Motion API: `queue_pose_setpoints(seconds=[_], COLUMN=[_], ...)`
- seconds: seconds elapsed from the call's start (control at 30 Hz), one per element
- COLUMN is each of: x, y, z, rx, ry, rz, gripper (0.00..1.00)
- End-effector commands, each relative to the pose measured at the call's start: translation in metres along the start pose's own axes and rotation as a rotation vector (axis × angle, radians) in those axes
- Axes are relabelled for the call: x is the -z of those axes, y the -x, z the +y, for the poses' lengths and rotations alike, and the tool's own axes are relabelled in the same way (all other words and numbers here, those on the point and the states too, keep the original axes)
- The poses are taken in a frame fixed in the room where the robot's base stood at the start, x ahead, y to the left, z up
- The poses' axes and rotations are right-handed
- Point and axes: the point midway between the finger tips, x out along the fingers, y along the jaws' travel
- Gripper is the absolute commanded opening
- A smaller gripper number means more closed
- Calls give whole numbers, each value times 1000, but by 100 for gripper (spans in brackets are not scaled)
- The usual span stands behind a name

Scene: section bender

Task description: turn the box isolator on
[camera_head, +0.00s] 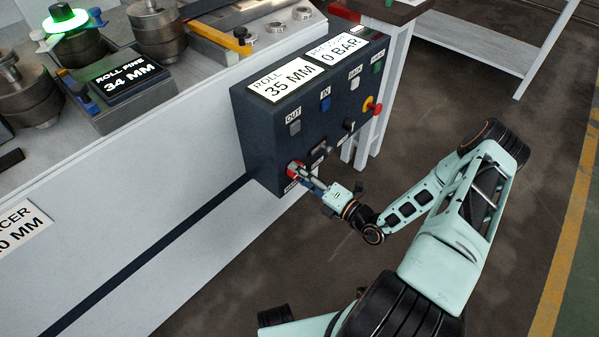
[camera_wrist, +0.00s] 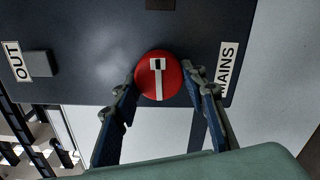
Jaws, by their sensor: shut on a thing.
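The box isolator is a round red knob (camera_head: 293,168) low on the front of the dark control box (camera_head: 262,140). In the wrist view the red knob (camera_wrist: 174,82) shows a pale bar with a dark mark at one end, beside a label ending in "AINS". My gripper (camera_head: 302,172) reaches the knob from the right in the head view. In the wrist view the fingertips of my gripper (camera_wrist: 161,74) lie on opposite sides of the knob, shut on it. The fingers partly cover the knob and its label in the head view.
The box also carries an "OUT" button (camera_head: 295,128), an "IN" button (camera_head: 325,104), a red and yellow button (camera_head: 373,106), and displays reading 35 MM (camera_head: 290,80) and 0 BAR (camera_head: 337,48). A white bench (camera_head: 150,190) stands left. Open floor (camera_head: 450,100) lies right.

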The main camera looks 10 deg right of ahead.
Motion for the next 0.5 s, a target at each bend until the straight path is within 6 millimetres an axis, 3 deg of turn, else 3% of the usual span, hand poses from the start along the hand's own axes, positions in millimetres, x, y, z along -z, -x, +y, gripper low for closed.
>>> queue_pose_setpoints(seconds=[0.5], x=[2], y=[1], z=[0], rx=[2], ry=[-81], rz=[3], gripper=[15])
